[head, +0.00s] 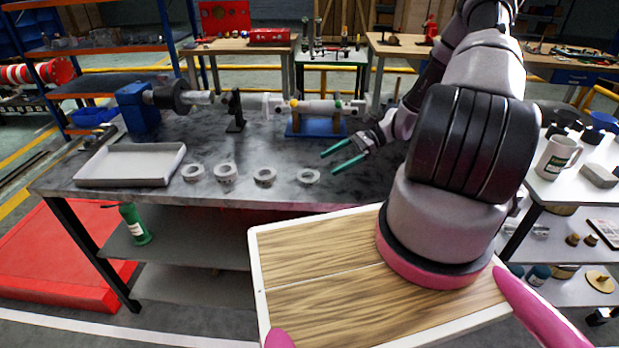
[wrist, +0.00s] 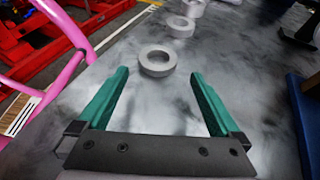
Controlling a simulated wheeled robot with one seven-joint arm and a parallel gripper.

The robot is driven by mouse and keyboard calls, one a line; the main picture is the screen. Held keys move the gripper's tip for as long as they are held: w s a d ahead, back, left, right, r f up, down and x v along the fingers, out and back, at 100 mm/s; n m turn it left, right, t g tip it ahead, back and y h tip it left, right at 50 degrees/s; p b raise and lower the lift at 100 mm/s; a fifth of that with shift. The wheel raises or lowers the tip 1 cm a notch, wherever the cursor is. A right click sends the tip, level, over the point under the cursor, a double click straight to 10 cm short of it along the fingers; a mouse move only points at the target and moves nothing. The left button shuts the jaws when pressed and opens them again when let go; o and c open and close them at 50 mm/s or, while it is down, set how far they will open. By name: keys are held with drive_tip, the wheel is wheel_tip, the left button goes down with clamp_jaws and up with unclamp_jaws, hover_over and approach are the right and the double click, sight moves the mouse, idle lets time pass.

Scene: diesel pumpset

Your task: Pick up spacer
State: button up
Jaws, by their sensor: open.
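Several grey ring-shaped spacers stand in a row along the front of the dark metal table (head: 215,135). In the head view they are a left spacer (head: 193,172), a taller-looking spacer (head: 225,173), a spacer (head: 265,176) and a rightmost spacer (head: 308,177). My gripper (head: 341,159), with green fingers, is open and empty, to the right of the rightmost spacer. In the wrist view, my gripper (wrist: 160,85) has its fingers spread, and the nearest spacer (wrist: 157,61) lies flat just beyond the fingertips, between their lines. Another spacer (wrist: 181,26) lies farther off.
A white tray (head: 130,165) sits at the table's left. Behind the spacers are a blue stand with a shaft assembly (head: 316,125), a black bracket (head: 235,110) and a blue motor-like unit (head: 138,108). A side table with a mug (head: 556,158) stands right.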

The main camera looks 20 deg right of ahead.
sight(316, 174)
drive_tip(key=x, duration=0.6)
drive_tip(key=shift+s+a+f, duration=0.15)
drive_tip(key=shift+a, duration=0.1)
drive_tip(key=shift+c, duration=0.3)
drive_tip(key=c, duration=1.2)
drive_tip(key=shift+c, duration=0.2)
